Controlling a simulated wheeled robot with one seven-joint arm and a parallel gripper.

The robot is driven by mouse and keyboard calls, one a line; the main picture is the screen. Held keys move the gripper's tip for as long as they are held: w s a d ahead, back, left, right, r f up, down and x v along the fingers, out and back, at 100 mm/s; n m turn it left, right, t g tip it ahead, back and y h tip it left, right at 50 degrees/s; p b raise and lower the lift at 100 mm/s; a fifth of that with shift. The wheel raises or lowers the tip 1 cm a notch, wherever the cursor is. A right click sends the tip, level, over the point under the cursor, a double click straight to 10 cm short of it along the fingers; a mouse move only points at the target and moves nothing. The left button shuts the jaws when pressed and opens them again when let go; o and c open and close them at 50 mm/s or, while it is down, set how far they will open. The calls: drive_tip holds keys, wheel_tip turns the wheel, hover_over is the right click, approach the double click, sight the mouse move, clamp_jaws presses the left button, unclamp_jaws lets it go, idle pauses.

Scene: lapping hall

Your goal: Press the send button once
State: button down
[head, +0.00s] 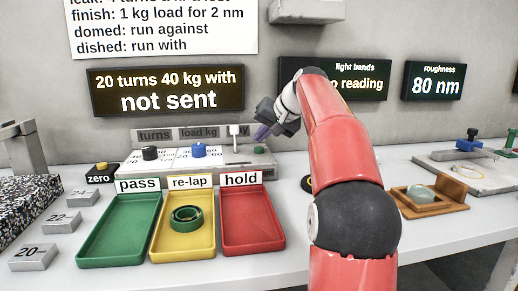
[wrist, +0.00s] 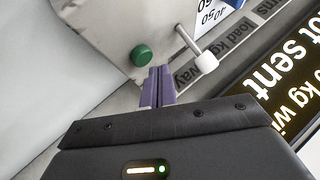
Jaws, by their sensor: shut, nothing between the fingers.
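In the wrist view a round green button (wrist: 142,55) stands on the pale face of the control panel (wrist: 110,25). I see no legible label on it, but it is the only push button on the panel there. My gripper (wrist: 160,72) is shut and empty, its purple fingertips close beside the button in the picture; I cannot tell whether they touch it. In the head view my gripper (head: 262,132) is at the right end of the panel (head: 262,158), and the button is not visible there. The display (head: 166,91) reads "20 turns 40 kg with not sent".
A white-tipped lever (wrist: 206,62) stands near my fingertips, also seen in the head view (head: 235,130). Black (head: 150,153) and blue (head: 199,150) knobs are further left. Green (head: 118,230), yellow (head: 183,240) and red (head: 252,235) trays lie in front; the yellow one holds a ring-shaped piece.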

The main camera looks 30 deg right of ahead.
sight(262, 149)
drive_tip(key=shift+f, duration=0.1)
drive_tip(key=shift+f, duration=0.35)
drive_tip(key=shift+f+b, duration=0.55)
drive_tip(key=shift+b, duration=0.05)
idle(0.5)
drive_tip(key=shift+r, duration=0.1)
drive_tip(key=shift+r+p, duration=0.85)
drive_tip(key=shift+p, duration=0.15)
drive_tip(key=shift+r, duration=0.1)
wheel_tip(262, 149, up, 5)
drive_tip(key=p, duration=0.4)
idle(0.7)
